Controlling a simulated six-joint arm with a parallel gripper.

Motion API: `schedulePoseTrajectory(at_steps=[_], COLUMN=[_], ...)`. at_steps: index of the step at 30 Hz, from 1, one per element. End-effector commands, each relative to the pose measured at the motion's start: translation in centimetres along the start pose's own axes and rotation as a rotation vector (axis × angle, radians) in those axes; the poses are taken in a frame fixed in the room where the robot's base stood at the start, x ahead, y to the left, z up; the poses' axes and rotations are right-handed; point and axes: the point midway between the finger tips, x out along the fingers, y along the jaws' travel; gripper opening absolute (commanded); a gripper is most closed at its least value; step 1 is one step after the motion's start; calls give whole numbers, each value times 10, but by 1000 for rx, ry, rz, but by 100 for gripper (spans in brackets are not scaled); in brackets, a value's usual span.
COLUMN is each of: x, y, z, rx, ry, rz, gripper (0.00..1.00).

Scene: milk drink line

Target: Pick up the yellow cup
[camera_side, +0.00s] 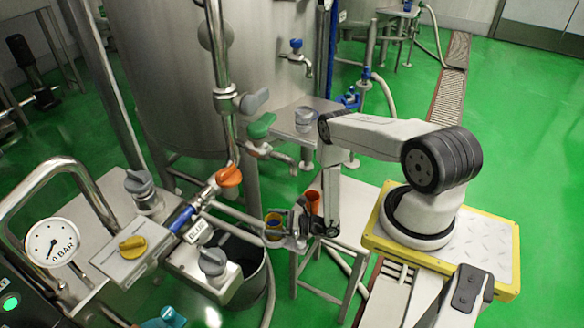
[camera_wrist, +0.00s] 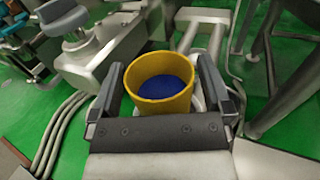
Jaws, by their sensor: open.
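The yellow cup (camera_wrist: 160,99) is open at the top, with a blue inside, and shows in the middle of the wrist view. My gripper (camera_wrist: 160,68) is open, with one finger on each side of the cup. A small gap shows between the cup and each finger. In the side view the yellow cup (camera_side: 273,219) is small, at the tip of my gripper (camera_side: 280,230), and partly covered by the fingers. What the cup rests on is hidden.
Pipes and valves, one with an orange handle (camera_side: 229,176), are close on the left. A dark bucket (camera_side: 250,285) is below. A big steel tank (camera_side: 165,75) stands behind.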

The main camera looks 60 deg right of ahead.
Motion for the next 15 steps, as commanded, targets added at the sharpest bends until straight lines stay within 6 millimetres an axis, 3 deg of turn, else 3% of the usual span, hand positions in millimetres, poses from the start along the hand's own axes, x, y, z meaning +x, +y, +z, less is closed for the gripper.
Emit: schedulePoseTrajectory(at_steps=[11,15], x=[0,0], y=[0,0], z=[0,0], rx=[0,0], ry=[0,0], rz=[0,0], gripper=[100,59])
